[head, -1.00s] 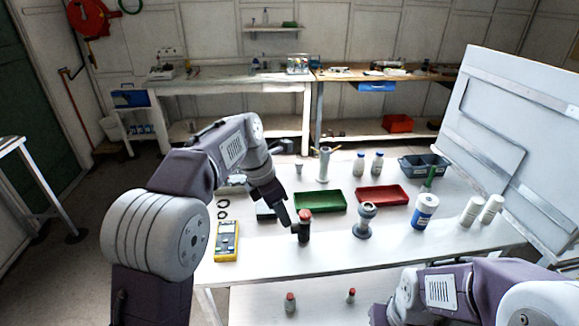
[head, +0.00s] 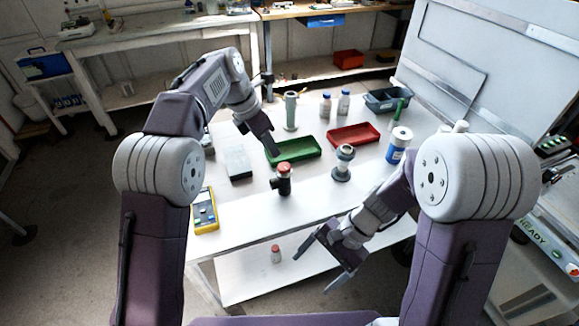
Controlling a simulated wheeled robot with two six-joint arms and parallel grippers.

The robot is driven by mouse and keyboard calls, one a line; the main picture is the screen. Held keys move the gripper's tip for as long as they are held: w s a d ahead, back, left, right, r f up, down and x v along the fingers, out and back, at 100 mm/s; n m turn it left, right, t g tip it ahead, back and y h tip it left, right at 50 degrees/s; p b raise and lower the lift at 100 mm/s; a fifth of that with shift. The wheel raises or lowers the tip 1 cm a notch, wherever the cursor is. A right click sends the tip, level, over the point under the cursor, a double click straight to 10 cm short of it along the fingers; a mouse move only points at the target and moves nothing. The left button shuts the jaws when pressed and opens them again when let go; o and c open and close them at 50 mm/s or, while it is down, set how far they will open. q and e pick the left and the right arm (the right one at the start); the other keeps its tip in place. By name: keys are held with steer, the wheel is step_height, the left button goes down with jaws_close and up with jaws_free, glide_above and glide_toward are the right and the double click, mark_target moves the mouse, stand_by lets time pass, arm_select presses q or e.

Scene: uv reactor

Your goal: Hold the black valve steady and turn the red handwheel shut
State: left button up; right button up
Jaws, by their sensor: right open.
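The black valve (head: 284,187) stands upright on the white table near its front edge. The red handwheel (head: 283,167) sits on its top. My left gripper (head: 271,152) points down just behind and to the left of the handwheel, in front of the green tray. Its fingers look apart from the valve, but I cannot see whether they are open or shut. My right gripper (head: 311,273) is open and empty, in front of the table's front edge, lower than and to the right of the valve.
A grey flanged fitting (head: 342,165) stands right of the valve. Behind are a green tray (head: 305,149) and a red tray (head: 353,136). A yellow meter (head: 205,211) lies at left. A white-and-blue container (head: 398,146) stands at right. A small red-capped bottle (head: 276,254) is on the lower shelf.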

steer(key=w+a+r+m+t+y, duration=0.2)
steer(key=w+a+r+m+y, duration=0.1)
steer(key=w+a+m+y, duration=0.3)
steer(key=m+t+y, duration=0.2)
steer(key=m+t, duration=0.9)
glide_toward(275, 179)
steer(key=w+a+r, duration=0.2)
steer(key=w+r, duration=0.1)
steer(key=r, duration=0.3)
step_height(275, 179, down, 8)
steer(key=shift+r, duration=0.1)
steer(key=x, duration=0.6)
steer(key=shift+w+a, duration=0.1)
steer(key=shift+a, duration=0.1)
steer(key=shift+w+a, duration=0.4)
